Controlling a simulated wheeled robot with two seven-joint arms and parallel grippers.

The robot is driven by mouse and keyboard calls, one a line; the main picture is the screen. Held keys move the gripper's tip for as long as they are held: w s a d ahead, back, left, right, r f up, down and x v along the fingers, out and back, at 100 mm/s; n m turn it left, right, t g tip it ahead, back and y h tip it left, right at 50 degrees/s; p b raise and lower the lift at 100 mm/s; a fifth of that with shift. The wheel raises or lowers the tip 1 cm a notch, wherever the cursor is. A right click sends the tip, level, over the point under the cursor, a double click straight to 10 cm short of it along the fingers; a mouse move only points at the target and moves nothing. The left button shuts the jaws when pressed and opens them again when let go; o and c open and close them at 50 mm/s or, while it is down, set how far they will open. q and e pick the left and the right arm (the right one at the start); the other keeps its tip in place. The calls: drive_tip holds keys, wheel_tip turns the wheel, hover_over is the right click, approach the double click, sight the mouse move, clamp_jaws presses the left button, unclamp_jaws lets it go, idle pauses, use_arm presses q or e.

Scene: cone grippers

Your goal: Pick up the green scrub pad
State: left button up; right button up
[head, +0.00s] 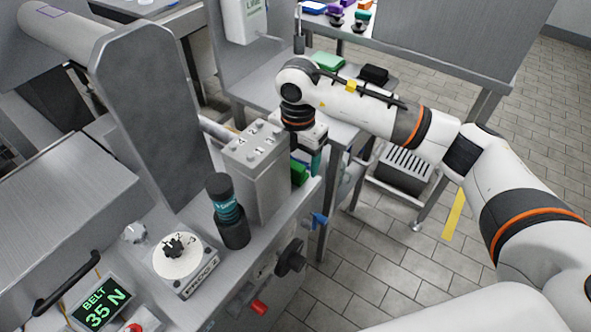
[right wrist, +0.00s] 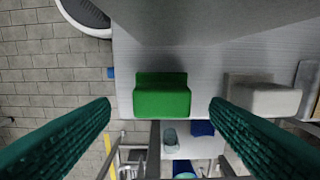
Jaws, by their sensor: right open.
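The green scrub pad (right wrist: 161,100) shows in the right wrist view as a bright green block on a grey metal surface, between my two teal fingers and beyond their tips. In the head view a small part of a green block (head: 299,173) shows beside the grey metal box, below my right gripper (head: 306,160); the rest is hidden by the box and gripper. My right gripper is open, pointing down, with clear gaps on both sides of the pad and nothing held. My left gripper is not in view.
A grey metal box (head: 257,172) stands close to the left of my right gripper. A pale grey block (right wrist: 262,98) lies right of the pad in the right wrist view. A teal-and-black bottle (head: 228,212) and a dial (head: 180,258) are nearer. Another green item (head: 328,61) lies farther back.

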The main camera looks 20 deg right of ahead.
sight(297, 164)
drive_tip(key=shift+f, duration=1.5)
drive_tip(key=shift+c, duration=0.5)
drive_tip(key=shift+a, duration=0.1)
drive_tip(key=c, duration=1)
drive_tip(key=shift+o, duration=0.2)
drive_tip(key=shift+r, duration=0.15)
wheel_tip(297, 164, up, 18)
